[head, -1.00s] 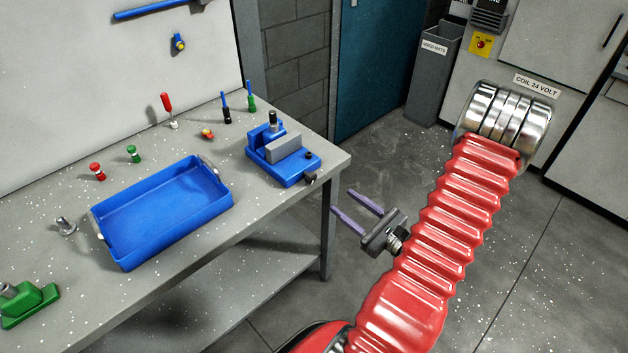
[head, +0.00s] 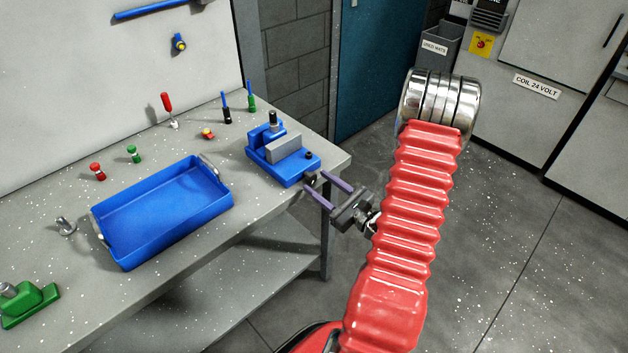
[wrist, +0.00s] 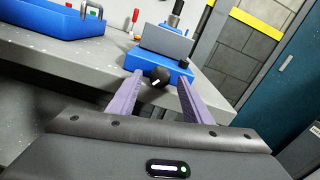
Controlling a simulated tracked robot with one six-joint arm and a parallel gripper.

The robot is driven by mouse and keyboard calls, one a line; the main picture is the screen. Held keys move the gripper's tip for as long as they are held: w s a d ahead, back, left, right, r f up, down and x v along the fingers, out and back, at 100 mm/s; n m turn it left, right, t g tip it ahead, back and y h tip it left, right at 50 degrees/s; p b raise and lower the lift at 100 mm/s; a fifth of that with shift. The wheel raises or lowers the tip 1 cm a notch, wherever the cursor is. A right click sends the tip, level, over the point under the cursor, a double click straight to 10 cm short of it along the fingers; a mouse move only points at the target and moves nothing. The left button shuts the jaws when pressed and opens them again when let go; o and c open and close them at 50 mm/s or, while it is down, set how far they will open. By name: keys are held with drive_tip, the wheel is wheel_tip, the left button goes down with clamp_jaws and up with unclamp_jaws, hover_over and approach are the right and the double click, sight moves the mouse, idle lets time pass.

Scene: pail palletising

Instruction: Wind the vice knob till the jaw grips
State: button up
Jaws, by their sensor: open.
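The blue vice (head: 283,156) with its grey jaw block stands at the right end of the bench, and it also shows in the wrist view (wrist: 172,62). Its dark knob (wrist: 155,76) faces my gripper at the bench edge; in the head view the knob (head: 311,178) shows close to my fingertips. My gripper (head: 329,183) is open, with purple fingers pointing at the knob. In the wrist view the fingertips (wrist: 159,76) appear one on each side of the knob. I cannot tell whether they touch it.
A blue tray (head: 160,212) lies on the grey bench (head: 218,232) left of the vice. Several small coloured tools and knobs stand behind it. A green fixture (head: 30,304) is at the front left. The floor (head: 490,230) right of the bench is clear.

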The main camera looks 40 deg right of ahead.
sight(309, 177)
drive_tip(key=shift+w, duration=1.4)
drive_tip(key=shift+c, duration=0.4)
drive_tip(key=c, duration=1)
